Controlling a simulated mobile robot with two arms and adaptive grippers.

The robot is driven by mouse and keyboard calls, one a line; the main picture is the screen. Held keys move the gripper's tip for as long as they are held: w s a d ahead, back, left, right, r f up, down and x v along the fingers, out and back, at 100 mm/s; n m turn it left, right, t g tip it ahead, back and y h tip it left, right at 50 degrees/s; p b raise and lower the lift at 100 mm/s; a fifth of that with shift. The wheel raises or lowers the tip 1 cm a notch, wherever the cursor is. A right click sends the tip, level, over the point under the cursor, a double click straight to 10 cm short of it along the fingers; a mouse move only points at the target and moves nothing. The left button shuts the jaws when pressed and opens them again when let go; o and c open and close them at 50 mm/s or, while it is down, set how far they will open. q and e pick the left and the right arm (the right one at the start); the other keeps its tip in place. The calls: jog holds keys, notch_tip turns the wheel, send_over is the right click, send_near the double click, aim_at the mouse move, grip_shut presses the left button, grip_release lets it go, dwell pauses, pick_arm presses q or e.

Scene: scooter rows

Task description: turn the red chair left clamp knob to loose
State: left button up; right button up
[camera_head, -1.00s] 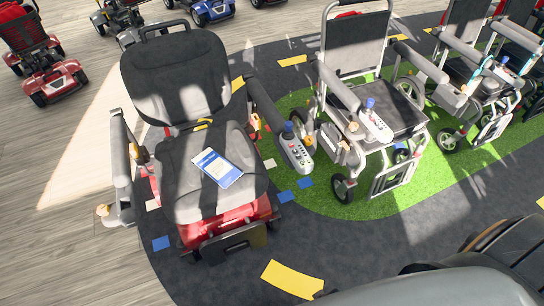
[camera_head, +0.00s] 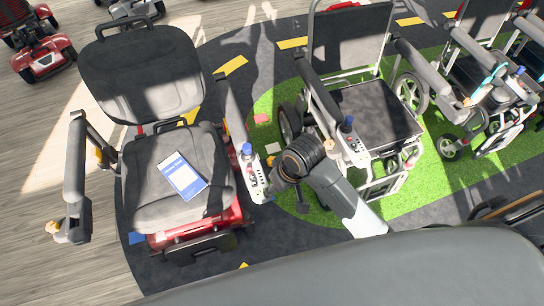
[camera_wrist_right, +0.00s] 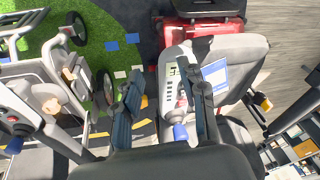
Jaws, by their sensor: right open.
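The red chair (camera_head: 170,90) has a grey seat and red base and faces me. An orange knob (camera_head: 100,157) shows under its armrest at picture left; it also shows in the right wrist view (camera_wrist_right: 264,103). A control panel (camera_head: 251,172) with a blue-topped joystick sits at that armrest's front. My right gripper (camera_wrist_right: 163,75) is open and empty, its fingers around the panel's area (camera_wrist_right: 177,73) in the wrist view. My left gripper is out of view.
A blue-and-white card (camera_head: 182,176) lies on the seat. A grey wheelchair (camera_head: 375,115) stands close at the right on a green mat (camera_head: 405,200), with another beyond it. Red scooters (camera_head: 40,58) stand at the back left. The wooden floor at left is clear.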

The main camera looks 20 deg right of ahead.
jog(key=w+d+r+g+h, duration=0.25)
jog(key=w+r, duration=0.45)
jog(key=w, duration=0.6)
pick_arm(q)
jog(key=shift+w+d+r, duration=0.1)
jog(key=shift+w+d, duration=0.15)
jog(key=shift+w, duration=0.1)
pick_arm(e)
jog(key=shift+t+y, duration=0.25)
notch_tip(320, 180, down, 14)
jog(key=shift+d+r, duration=0.1)
jog(key=shift+r, duration=0.15)
grip_shut()
